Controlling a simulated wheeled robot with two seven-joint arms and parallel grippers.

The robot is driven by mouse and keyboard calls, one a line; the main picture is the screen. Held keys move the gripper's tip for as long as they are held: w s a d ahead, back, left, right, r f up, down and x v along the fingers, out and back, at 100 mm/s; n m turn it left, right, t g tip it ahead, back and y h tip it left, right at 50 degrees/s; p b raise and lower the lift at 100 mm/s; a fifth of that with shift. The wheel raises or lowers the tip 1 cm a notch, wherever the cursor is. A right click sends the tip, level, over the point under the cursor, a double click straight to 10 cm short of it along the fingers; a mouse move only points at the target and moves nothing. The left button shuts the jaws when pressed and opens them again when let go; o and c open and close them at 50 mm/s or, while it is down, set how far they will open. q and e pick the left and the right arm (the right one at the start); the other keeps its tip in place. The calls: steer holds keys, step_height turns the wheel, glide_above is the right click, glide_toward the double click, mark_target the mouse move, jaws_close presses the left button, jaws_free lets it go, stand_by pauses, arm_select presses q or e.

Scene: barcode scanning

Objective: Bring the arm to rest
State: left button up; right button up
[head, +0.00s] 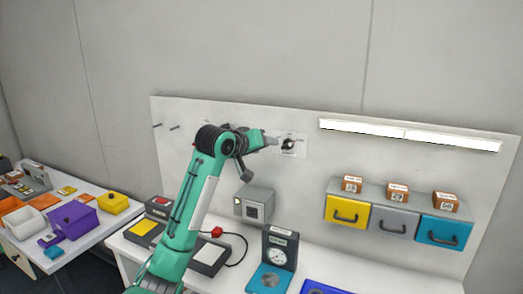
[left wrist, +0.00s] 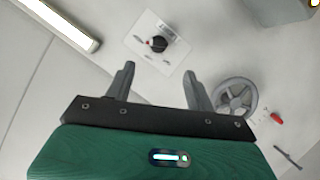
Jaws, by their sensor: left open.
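My left arm rises from the bottom of the head view, green with dark joints. Its gripper (head: 271,141) is raised in front of the white back panel (head: 180,112), close to a black rotary knob (head: 288,144) on a light plate. In the left wrist view the gripper (left wrist: 158,85) has its two fingers spread apart, with nothing between them. The knob (left wrist: 158,44) shows beyond the fingertips there, apart from them. My right gripper does not show in either view.
A grey wheel (left wrist: 235,97) is right of the fingers. Yellow (head: 347,212), grey (head: 394,221) and blue (head: 443,231) drawers hang at right, with small boxes above. A dial gauge (head: 279,250) and a grey box (head: 254,205) stand below the arm. A side table (head: 85,235) holds bins.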

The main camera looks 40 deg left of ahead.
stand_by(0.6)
arm_select(q)
steer(key=s+d+f+m+g, duration=0.2)
steer(key=s+d+f, duration=0.25)
steer(key=f, duration=0.55)
steer(key=s+d+f+m+g, duration=0.1)
steer(key=s+d+f, duration=0.3)
steer(key=f, duration=0.6)
steer(key=s+d+f+m+g, duration=0.25)
steer(key=d+f, duration=0.35)
steer(key=f, duration=0.4)
steer(key=s+d+f+m+g, duration=0.15)
steer(key=s+d+f, duration=0.3)
steer(key=s, duration=0.45)
steer(key=s+d+f+m+g, duration=0.1)
steer(key=s+d+f+g, duration=0.3)
steer(key=s, duration=0.6)
steer(key=s+d+f+m, duration=0.1)
steer(key=s+d+f, duration=0.2)
steer(key=s+f, duration=0.45)
step_height(320, 180, down, 30)
steer(key=s, duration=0.3)
steer(key=s+a+f+g, duration=0.1)
steer(key=s+f, duration=0.8)
steer(key=s+a+f+g, duration=0.1)
steer(key=s+a+f, duration=0.1)
steer(key=s+f, duration=0.7)
steer(key=shift+a, duration=0.3)
